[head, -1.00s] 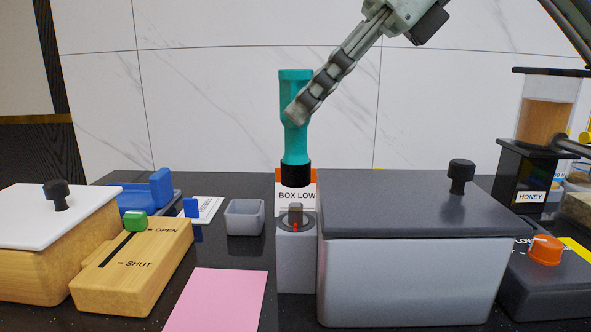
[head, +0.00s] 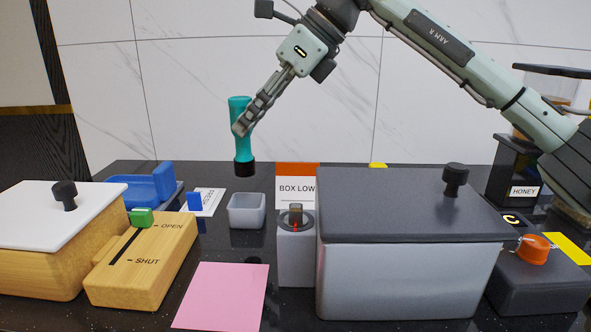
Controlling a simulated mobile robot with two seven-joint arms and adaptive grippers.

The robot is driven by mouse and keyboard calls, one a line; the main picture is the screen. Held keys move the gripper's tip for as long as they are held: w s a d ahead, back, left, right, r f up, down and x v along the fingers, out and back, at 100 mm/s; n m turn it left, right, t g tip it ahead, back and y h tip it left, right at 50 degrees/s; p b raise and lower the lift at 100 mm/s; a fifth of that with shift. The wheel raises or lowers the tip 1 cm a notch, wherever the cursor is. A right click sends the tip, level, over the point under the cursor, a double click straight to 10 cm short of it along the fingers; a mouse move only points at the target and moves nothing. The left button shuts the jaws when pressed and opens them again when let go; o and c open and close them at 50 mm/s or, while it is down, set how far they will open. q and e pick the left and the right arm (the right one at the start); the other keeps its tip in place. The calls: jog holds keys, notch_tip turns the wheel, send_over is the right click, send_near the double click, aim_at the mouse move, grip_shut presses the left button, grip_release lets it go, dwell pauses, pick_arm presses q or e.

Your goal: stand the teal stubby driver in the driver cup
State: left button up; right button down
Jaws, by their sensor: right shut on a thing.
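The teal stubby driver (head: 240,112) is held nearly upright, its black end pointing down. My right gripper (head: 243,127) is shut on its teal body, with the arm coming in from the upper right. The small open grey square cup (head: 247,212), which looks like the driver cup, stands on the dark counter below the driver. A gap shows between the driver's black end and the cup's rim; whether the driver is exactly over the opening in depth I cannot tell. My left gripper is not in view.
A grey post with a red mark (head: 296,256) and a large grey lidded box (head: 410,275) stand right of the cup. A blue tray (head: 145,188), a wooden OPEN/SHUT switch block (head: 142,262) and a white-lidded wooden box (head: 40,270) stand left. A pink sheet (head: 222,297) lies in front.

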aim_at(254, 168)
jog(key=shift+w+a+f+b, duration=0.1)
jog(key=shift+w+f+b, duration=0.05)
jog(key=shift+f+b, duration=0.3)
jog(key=shift+w+a+f+b, duration=0.1)
jog(key=shift+w+f+b, duration=0.1)
jog(key=shift+f, duration=0.3)
jog(key=shift+s+f+b, duration=0.1)
jog(key=shift+f+b, duration=0.25)
jog(key=shift+f, duration=0.3)
jog(key=shift+r, duration=0.1)
jog(key=shift+f, duration=0.2)
jog(key=shift+f+b, duration=0.9)
jog(key=shift+f, duration=0.6)
jog(key=shift+f+b, duration=0.8)
jog(key=shift+f, duration=0.5)
